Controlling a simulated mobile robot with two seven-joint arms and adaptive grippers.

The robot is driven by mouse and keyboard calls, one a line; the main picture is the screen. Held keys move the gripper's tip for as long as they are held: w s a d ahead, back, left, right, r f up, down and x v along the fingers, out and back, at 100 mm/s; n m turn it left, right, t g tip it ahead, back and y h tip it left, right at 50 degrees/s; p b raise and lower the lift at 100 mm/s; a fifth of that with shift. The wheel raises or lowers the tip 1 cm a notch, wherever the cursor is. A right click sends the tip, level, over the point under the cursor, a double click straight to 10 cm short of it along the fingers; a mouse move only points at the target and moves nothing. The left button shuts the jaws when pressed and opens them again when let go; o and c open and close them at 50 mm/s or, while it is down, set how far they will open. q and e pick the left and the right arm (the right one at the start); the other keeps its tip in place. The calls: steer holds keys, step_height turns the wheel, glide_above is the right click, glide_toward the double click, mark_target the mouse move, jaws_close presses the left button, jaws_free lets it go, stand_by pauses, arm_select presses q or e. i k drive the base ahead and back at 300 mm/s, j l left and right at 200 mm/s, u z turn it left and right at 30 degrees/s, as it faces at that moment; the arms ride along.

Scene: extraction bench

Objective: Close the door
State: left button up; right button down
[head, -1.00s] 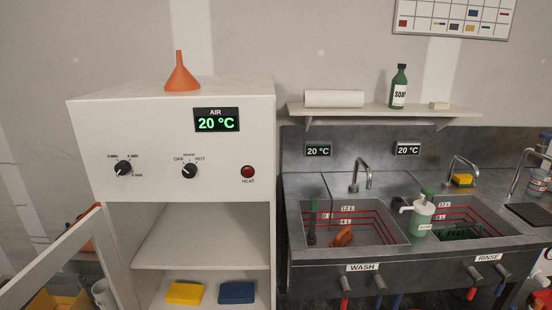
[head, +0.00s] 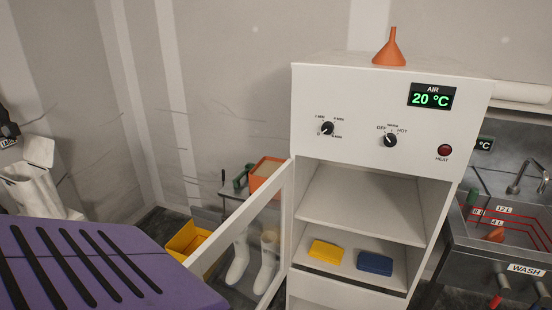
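The white cabinet (head: 340,97) stands right of centre in the head view. Its door (head: 287,228), a white frame around a clear pane, is hinged at the cabinet's left side and stands wide open, swung out toward me and to the left. The cabinet's inside shows a shelf, with a yellow block (head: 326,251) and a blue block (head: 375,263) lying below it. Neither of my grippers is in view.
A purple surface with black strips (head: 95,262) fills the lower left. A yellow bin (head: 187,240), white boots (head: 267,258) and an orange box (head: 264,172) are beyond the door. An orange funnel (head: 389,50) stands on the cabinet. A sink (head: 508,222) is at right.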

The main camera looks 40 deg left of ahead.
mark_target(208, 253)
steer(key=k+j, duration=0.3)
steer(key=j, duration=0.15)
steer(key=k+j+z, duration=0.1)
steer(key=k+j, duration=0.2)
steer(key=j, duration=0.15)
steer(key=j+z, duration=0.1)
steer(key=j, duration=1)
steer(key=i+j, duration=0.1)
steer(key=j, duration=0.35)
steer(key=i+j, duration=0.1)
steer(key=j, duration=0.35)
steer(key=k+l+z, duration=0.1)
steer(key=k, duration=0.25)
steer(key=k+l+z, duration=0.15)
steer(key=k, duration=0.2)
